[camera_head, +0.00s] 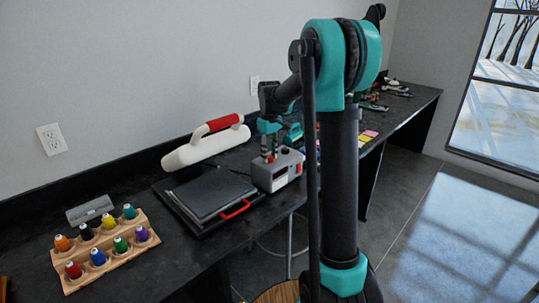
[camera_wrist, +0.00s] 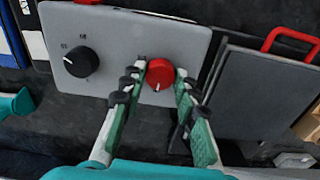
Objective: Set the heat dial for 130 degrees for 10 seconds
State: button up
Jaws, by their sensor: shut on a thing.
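The grey control box (camera_head: 268,178) of the press stands on the dark bench, and its face (camera_wrist: 110,30) fills the upper left of the wrist view. It carries a black dial (camera_wrist: 78,61) and a red dial (camera_wrist: 160,72), each with a white pointer mark. Small markings around the black dial are too blurred to read. My gripper (camera_wrist: 160,76) is shut on the red dial, with one green-padded finger on each side of it. The black dial is free, to the left of my fingers. In the head view my gripper (camera_head: 269,150) reaches down to the box.
The flat press plate (camera_head: 212,191) with a red handle (camera_head: 233,209) lies left of the box. A white press arm with a red grip (camera_head: 222,122) rises behind. A wooden rack (camera_head: 108,252) of several coloured spools stands front left.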

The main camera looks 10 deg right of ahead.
aim_at(270, 157)
jog(key=shift+n, duration=0.3)
dwell(0.4)
jog(key=o, duration=1.2)
jog(key=shift+c, duration=0.2)
jog(key=shift+r, duration=0.1)
notch_tip(270, 157, up, 12)
jog(key=s+d+f+m+t, duration=0.2)
jog(key=s+f+m, duration=0.1)
jog(key=s+f, duration=0.8)
jog(key=s+d+f+m+t, duration=0.2)
jog(key=s+f+m, duration=0.2)
jog(key=s+f, duration=0.8)
jog(key=s, duration=0.8)
jog(key=shift+d+f, duration=0.15)
jog(key=shift+d, duration=0.05)
